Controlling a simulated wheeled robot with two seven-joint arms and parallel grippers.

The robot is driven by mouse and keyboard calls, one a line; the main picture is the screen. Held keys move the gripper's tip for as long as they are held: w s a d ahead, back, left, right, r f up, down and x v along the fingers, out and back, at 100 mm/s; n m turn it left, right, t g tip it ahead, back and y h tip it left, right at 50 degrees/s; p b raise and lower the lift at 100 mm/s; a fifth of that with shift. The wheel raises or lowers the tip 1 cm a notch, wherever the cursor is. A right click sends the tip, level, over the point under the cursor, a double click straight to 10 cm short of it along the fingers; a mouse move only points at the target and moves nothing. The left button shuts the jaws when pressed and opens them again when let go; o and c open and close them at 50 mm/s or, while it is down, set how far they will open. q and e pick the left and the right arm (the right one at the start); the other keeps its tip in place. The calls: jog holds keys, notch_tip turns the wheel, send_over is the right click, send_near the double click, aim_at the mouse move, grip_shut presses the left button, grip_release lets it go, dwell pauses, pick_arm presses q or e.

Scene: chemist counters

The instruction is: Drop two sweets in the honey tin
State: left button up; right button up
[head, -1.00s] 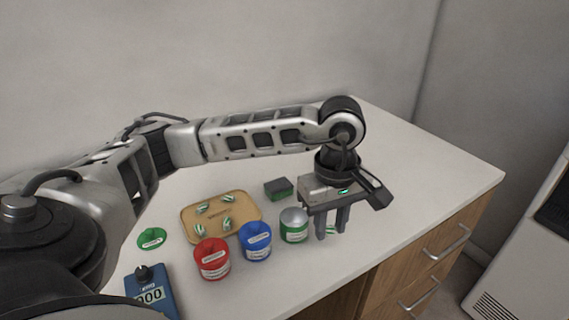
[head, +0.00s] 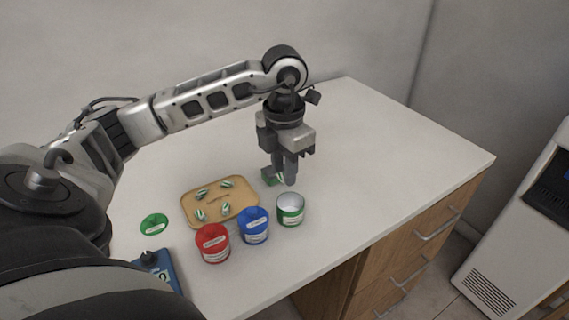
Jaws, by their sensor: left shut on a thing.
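My left gripper (head: 284,180) points down behind the open green tin, above the counter. It is shut on a green-and-white striped sweet (head: 281,178), of which only a little shows between the fingers. The green tin (head: 290,214) stands upright without a lid, its pale inside partly visible; I see no sweet in it. A red tin (head: 213,247) and a blue tin (head: 254,227) stand closed to its left. The tin labels are too small to read. Several striped sweets (head: 226,209) lie on a tan tray (head: 245,212). My right gripper is not in view.
A green lid (head: 154,223) lies left of the tray. A blue device with a display (head: 163,268) is at the front left, partly hidden by my arm. A dark-and-green block (head: 268,177) sits beside the gripper. The counter's right side (head: 400,160) is clear.

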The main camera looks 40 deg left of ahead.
pick_arm(q)
notch_tip(320, 180, down, 4)
jog(key=shift+r+b, duration=0.15)
jog(key=shift+b, duration=0.95)
jog(key=shift+f+b, duration=0.45)
jog(key=shift+f, duration=0.2)
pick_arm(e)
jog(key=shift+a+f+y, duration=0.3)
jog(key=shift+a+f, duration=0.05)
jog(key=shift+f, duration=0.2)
pick_arm(q)
jog(key=o, duration=1)
jog(key=shift+r, duration=0.1)
notch_tip(320, 180, up, 16)
jog(key=p, duration=0.3)
jog(key=shift+p, duration=0.35)
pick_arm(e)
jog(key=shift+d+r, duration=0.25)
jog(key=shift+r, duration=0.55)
